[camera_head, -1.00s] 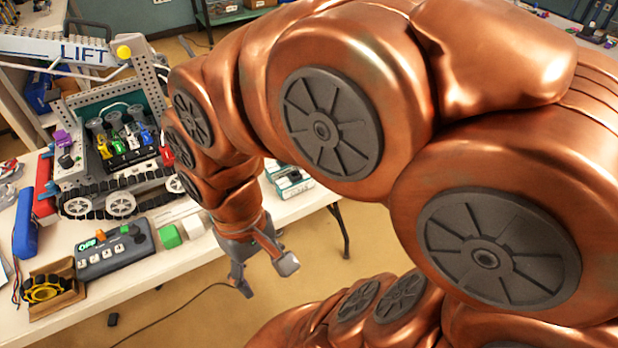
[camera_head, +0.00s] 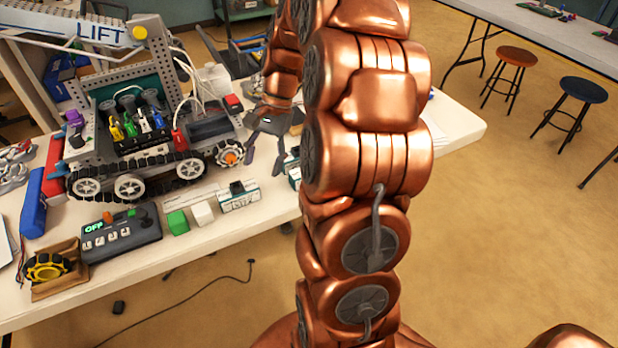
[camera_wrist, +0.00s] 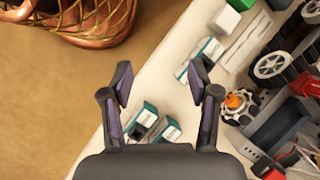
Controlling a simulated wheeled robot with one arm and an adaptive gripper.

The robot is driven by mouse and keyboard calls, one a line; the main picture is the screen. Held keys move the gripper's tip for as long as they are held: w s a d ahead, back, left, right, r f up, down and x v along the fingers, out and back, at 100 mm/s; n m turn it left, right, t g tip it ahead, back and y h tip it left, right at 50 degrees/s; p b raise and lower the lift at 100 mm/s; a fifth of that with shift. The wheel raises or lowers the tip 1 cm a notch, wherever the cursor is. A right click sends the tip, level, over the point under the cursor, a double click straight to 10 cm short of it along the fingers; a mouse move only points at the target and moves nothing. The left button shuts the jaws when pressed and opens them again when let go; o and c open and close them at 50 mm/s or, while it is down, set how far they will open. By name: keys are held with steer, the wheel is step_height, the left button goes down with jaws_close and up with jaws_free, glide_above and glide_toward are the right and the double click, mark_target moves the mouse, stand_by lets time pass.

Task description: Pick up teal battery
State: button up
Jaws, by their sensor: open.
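My gripper (camera_head: 265,152) is open and empty above the table's right part, pointing down; its spread fingers also show in the wrist view (camera_wrist: 160,84). Two small white-and-teal blocks (camera_wrist: 145,120) (camera_wrist: 170,130), which look like batteries, lie side by side low between the fingers in the wrist view, partly cut off by the gripper body. In the head view only part of them (camera_head: 294,177) shows beside my arm. A third white-and-teal block (camera_head: 239,197) with a dark top stands left of them, outside the fingers in the wrist view (camera_wrist: 207,50). I cannot tell which is the teal battery.
A tracked robot (camera_head: 130,150) stands left of my gripper, with an orange-hubbed wheel (camera_head: 230,155) close by. A white cube (camera_head: 203,213), green cube (camera_head: 177,222) and control box (camera_head: 122,235) line the front edge. Bare tabletop (camera_head: 455,122) lies to the right.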

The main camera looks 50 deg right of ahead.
steer(key=d+f+m+t, duration=0.1)
steer(key=d+f+m, duration=0.1)
steer(key=d, duration=0.4)
steer(key=d+f+m+t+b, duration=0.1)
steer(key=d+f+m, duration=0.2)
steer(key=d, duration=0.4)
steer(key=d+f+m+y+b, duration=0.1)
steer(key=d+f+m, duration=0.2)
steer(key=d+f, duration=0.2)
steer(key=shift+d+t, duration=0.4)
steer(key=shift+d, duration=0.65)
steer(key=shift+p+x, duration=0.7)
steer(key=shift+x, duration=2.65)
steer(key=shift+w+a+f, duration=0.1)
steer(key=shift+a+f, duration=0.2)
steer(key=shift+f, duration=0.05)
jaws_close()
